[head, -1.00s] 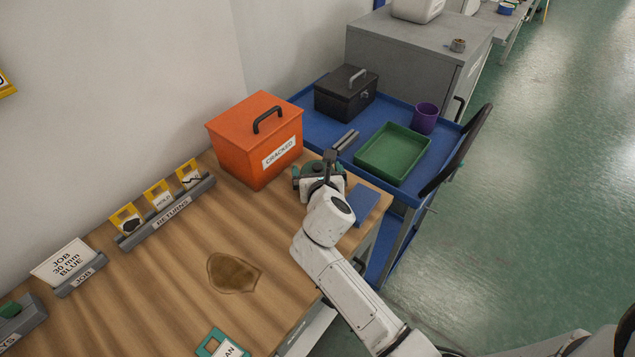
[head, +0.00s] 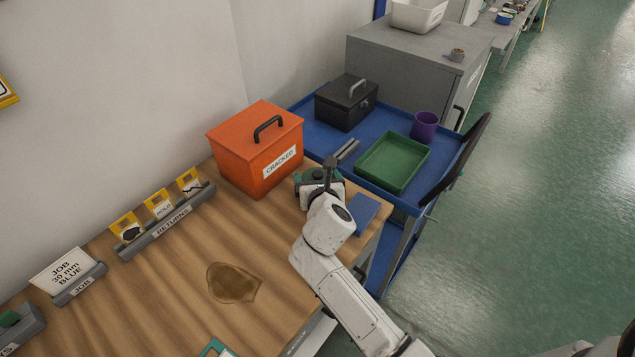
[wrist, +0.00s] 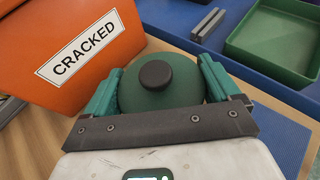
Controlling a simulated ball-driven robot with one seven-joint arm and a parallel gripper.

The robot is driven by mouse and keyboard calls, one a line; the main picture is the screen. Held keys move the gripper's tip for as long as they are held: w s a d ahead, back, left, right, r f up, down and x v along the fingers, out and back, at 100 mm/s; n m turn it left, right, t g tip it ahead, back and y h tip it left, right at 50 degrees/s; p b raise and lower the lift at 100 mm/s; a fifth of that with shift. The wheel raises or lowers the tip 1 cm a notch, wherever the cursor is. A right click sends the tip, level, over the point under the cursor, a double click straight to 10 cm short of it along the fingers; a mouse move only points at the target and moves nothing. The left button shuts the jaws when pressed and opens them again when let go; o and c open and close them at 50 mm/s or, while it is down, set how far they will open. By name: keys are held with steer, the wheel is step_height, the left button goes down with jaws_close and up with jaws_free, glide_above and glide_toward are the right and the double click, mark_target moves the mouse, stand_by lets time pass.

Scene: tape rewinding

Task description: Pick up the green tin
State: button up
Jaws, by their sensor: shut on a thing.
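The green tin (wrist: 158,90) is round, with a dark round knob on top, and fills the middle of the wrist view. My gripper (wrist: 160,88) has its two teal fingers on either side of the tin and is shut on it. In the head view my gripper (head: 319,178) is at the far right part of the wooden bench, beside the orange box. The tin is mostly hidden there by my wrist. I cannot tell whether the tin touches the bench.
The orange box (head: 235,150) marked CRACKED stands close left of my gripper. A blue cart (head: 311,139) behind the bench carries a green tray (head: 393,163), a black box (head: 340,108) and a purple cup (head: 424,127). A blue flat block (head: 364,213) lies close right. A brown stain (head: 232,283) marks the bench.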

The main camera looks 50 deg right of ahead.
mark_target(317, 171)
step_height(317, 171, up, 3)
steer(key=shift+r, duration=0.1)
steer(key=s+r+p, duration=0.1)
steer(key=s+r, duration=0.8)
steer(key=s, duration=0.5)
steer(key=shift+d+r, duration=0.15)
steer(key=shift+d, duration=0.05)
